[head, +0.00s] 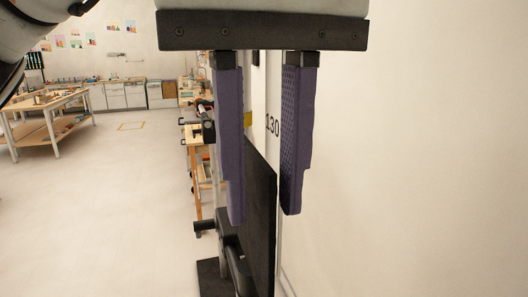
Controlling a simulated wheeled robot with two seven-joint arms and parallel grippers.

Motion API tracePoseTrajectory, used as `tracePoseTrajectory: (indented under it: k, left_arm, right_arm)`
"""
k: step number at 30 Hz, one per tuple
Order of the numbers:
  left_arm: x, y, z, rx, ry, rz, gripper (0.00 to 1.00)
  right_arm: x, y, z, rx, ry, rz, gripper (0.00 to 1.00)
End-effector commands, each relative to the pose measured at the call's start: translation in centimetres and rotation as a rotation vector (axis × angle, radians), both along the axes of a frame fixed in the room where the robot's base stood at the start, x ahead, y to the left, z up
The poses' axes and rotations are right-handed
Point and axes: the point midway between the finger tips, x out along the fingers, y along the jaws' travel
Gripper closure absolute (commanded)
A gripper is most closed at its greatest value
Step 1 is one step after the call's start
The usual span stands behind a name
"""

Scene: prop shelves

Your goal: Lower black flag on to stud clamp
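My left gripper (264,217) hangs from the top of the head view, its two purple fingers pointing down. The fingers are clearly apart, and I see nothing held between them. A dark, flat upright panel (262,240) shows behind and below the fingers; it may be the black flag, but I cannot be sure. The left finger covers part of it. I cannot pick out the stud clamp with certainty. My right gripper is not in view.
A pale wall fills the right side. A white board marked 130 (272,125) stands behind the fingers. Wooden workbenches with tools stand left of the gripper, and a wooden table (48,104) stands far left. The floor (100,210) at left is clear.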

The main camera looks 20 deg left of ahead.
Motion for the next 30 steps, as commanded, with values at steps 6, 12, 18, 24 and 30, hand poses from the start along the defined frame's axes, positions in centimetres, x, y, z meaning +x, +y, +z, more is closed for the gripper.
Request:
tracePoseTrajectory:
  k: [6, 12, 18, 24, 30]
  left_arm:
    - [0.0, 0.0, 0.9, 0.000, -0.002, 0.001, 0.74]
    - [0.0, -0.1, 3.9, 0.003, -0.006, 0.004, 0.74]
    - [0.0, -0.1, 7.2, 0.003, -0.006, 0.006, 0.74]
    - [0.0, -0.1, 9.1, 0.006, 0.000, 0.002, 0.74]
    - [-0.1, 0.0, 10.1, 0.001, -0.002, 0.001, 0.74]
  right_arm:
    - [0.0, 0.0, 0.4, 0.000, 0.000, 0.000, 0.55]
    - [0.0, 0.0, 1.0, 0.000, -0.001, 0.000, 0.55]
    - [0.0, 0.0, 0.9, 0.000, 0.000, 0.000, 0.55]
    - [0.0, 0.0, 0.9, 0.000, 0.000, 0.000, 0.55]
    - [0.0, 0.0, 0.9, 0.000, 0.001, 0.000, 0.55]
